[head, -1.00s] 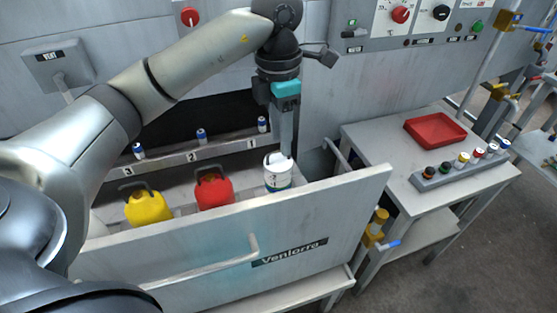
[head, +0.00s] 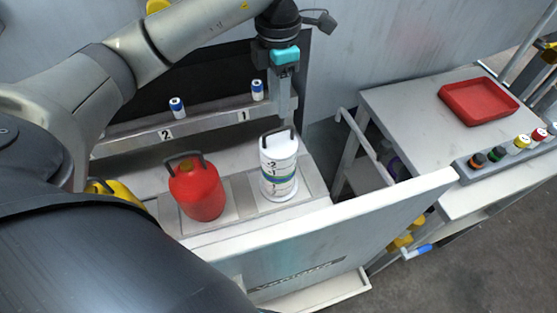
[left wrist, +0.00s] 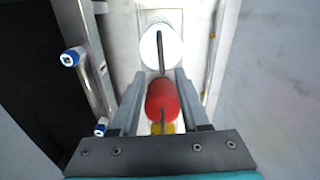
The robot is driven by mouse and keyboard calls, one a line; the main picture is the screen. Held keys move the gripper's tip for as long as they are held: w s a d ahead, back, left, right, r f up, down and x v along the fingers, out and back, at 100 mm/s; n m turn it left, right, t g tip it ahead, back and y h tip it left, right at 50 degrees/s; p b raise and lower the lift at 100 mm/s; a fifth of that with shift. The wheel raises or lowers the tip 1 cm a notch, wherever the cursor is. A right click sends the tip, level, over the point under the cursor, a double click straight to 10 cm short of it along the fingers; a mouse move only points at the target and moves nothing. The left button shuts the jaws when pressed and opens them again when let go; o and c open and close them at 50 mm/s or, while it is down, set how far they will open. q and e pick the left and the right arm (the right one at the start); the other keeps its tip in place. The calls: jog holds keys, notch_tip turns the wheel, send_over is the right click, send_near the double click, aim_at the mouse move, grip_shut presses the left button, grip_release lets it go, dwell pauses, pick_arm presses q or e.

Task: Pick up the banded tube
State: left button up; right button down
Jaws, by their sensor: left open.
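A white cylinder (head: 279,185) with blue and green bands and a dark top handle is the clearest banded tube. It stands upright in a tray behind the front panel, right of the red canister. My left gripper (head: 285,116) is open and empty, its fingers pointing down just behind and above the white cylinder. In the left wrist view the open left gripper (left wrist: 157,80) frames the red canister (left wrist: 161,97) in the picture, with the white cylinder's top (left wrist: 160,47) beyond the fingertips. No contact is visible. My right gripper is out of view.
A red canister (head: 197,190) and a partly hidden yellow one (head: 122,190) stand to the left. Small white-and-blue cylinders (head: 177,107) sit on a numbered ledge. The front panel (head: 400,215) is an obstacle.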

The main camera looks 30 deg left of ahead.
aim_at(279, 130)
pick_arm(q)
notch_tip(279, 130, down, 4)
jog(key=shift+f+b, duration=0.1)
jog(key=shift+b, duration=0.2)
jog(key=shift+f, duration=0.3)
notch_tip(279, 130, down, 5)
jog(key=shift+r+b, duration=0.1)
jog(key=shift+b, duration=0.55)
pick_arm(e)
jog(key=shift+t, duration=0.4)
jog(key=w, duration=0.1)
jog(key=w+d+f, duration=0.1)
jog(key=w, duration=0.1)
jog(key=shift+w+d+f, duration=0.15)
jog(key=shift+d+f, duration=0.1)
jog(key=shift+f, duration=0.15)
pick_arm(q)
jog(key=shift+c, duration=1.3)
grip_shut()
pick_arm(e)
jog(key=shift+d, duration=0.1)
pick_arm(q)
jog(key=shift+r, duration=0.1)
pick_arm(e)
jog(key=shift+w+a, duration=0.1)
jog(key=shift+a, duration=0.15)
